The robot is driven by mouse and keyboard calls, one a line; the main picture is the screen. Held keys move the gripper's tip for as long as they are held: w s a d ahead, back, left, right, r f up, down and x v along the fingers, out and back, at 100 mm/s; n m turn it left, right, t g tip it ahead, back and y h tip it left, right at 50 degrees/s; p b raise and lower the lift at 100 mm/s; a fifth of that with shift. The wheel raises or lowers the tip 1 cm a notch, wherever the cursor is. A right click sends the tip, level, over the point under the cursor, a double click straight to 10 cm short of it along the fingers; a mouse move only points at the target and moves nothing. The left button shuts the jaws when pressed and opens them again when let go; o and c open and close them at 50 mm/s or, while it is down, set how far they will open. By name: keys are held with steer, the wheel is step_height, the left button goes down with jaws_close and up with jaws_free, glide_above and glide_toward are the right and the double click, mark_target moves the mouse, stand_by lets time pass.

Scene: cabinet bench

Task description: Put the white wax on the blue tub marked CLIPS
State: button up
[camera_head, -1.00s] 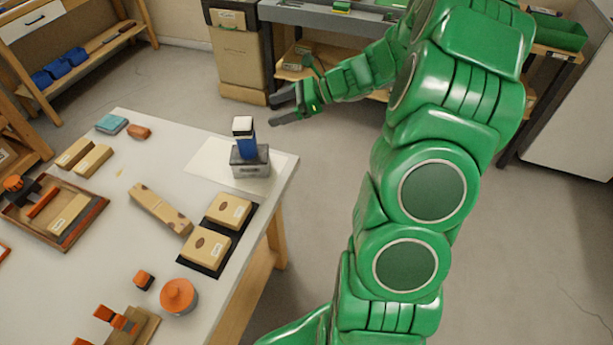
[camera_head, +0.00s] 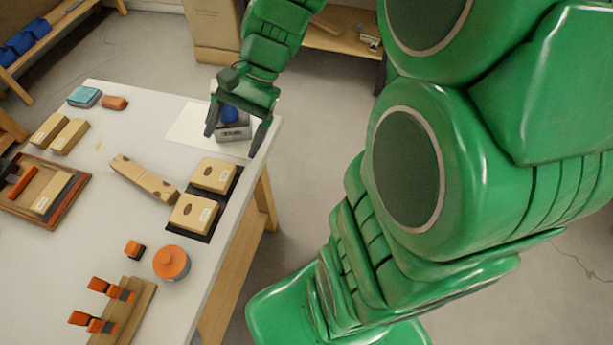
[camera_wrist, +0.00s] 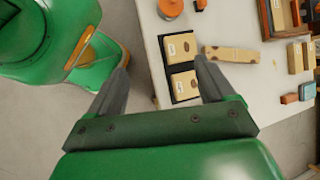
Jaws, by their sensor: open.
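My gripper (camera_head: 232,143) is open above the table's far right corner, its fingers on either side of a blue upright item (camera_head: 230,115). That item stands on a grey box (camera_head: 235,132) whose label is too small to read. Its white and black top, seen earlier, is now mostly hidden by my gripper. I cannot tell if this item or box is the wax or the tub. In the wrist view my open gripper (camera_wrist: 162,65) shows nothing between its fingertips. Blue tubs (camera_head: 20,43) sit on the shelf at the upper left, with no readable marking.
The grey box stands on a white sheet (camera_head: 190,126). Two tan boxes (camera_head: 194,213) lie on a black mat nearby. A spotted block (camera_head: 143,178), an orange-lidded round pot (camera_head: 171,262) and a wooden tray (camera_head: 70,213) are also on the table. Bare floor lies right of the table.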

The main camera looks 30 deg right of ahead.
steer(key=s+d+r+n+h, duration=0.1)
steer(key=s+d+n+h, duration=0.2)
steer(key=s, duration=0.5)
steer(key=s+d+n+h, duration=0.3)
steer(key=s+n, duration=0.2)
steer(key=s, duration=0.3)
steer(key=shift+r+n+h, duration=0.3)
steer(key=shift+r+h, duration=0.05)
steer(key=shift+h, duration=0.05)
